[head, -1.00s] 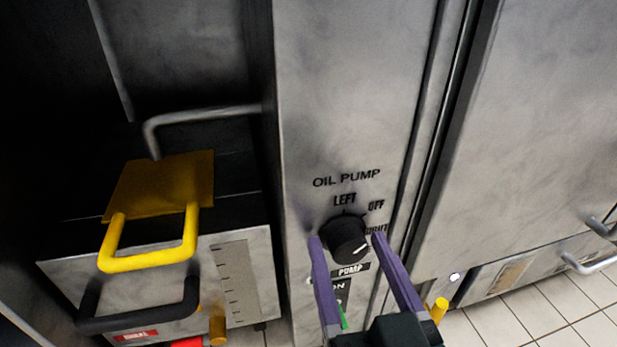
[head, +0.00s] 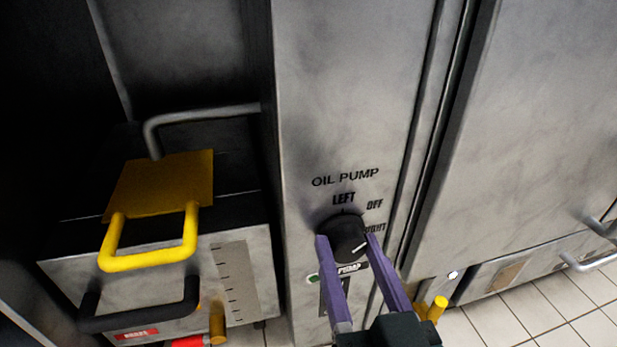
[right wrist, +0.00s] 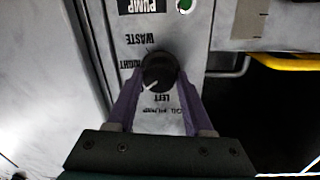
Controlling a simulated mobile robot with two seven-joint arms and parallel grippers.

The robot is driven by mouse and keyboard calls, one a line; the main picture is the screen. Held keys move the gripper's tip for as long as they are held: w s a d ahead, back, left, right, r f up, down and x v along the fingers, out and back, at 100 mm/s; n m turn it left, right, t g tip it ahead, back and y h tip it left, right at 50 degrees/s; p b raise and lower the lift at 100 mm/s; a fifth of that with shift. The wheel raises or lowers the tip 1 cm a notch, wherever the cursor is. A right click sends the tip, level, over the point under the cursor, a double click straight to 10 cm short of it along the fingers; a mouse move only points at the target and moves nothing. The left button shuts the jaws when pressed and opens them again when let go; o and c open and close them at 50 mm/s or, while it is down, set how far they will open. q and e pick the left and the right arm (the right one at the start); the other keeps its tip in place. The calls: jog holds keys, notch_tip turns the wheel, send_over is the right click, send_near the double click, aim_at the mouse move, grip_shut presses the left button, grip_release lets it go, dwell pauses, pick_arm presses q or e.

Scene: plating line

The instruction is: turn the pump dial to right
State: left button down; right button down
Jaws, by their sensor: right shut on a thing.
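The pump dial (head: 347,232) is a round black knob with a white pointer line, on the steel panel below the words OIL PUMP; it also shows in the right wrist view (right wrist: 159,70). LEFT is printed above it, OFF at its upper right and RIGHT at its right, partly covered. In the head view the line points right and slightly up, on the OFF and RIGHT side; I cannot tell exactly which label it meets. My right gripper (head: 345,238) is shut on the dial, one purple finger on each side. My left gripper is not in view.
A PUMP label (head: 350,268) and a green round button (right wrist: 185,5) lie below the dial. At left is a steel box with a yellow handle (head: 150,262) and a black handle (head: 135,320). At right is a tall steel door (head: 540,120).

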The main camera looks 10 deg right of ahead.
jog(key=m+p, duration=0.1)
jog(key=m, duration=0.1)
jog(key=shift+r+m, duration=0.1)
jog(key=shift+m, duration=1.5)
jog(key=m+p, duration=0.1)
jog(key=m, duration=0.2)
jog(key=shift+d+g+y, duration=0.1)
jog(key=shift+g+y, duration=0.2)
jog(key=shift+m, duration=0.3)
jog(key=c, duration=0.7)
grip_release()
jog(key=shift+c, duration=0.2)
jog(key=o, duration=0.4)
jog(key=shift+w, duration=0.1)
jog(key=shift+o, duration=0.2)
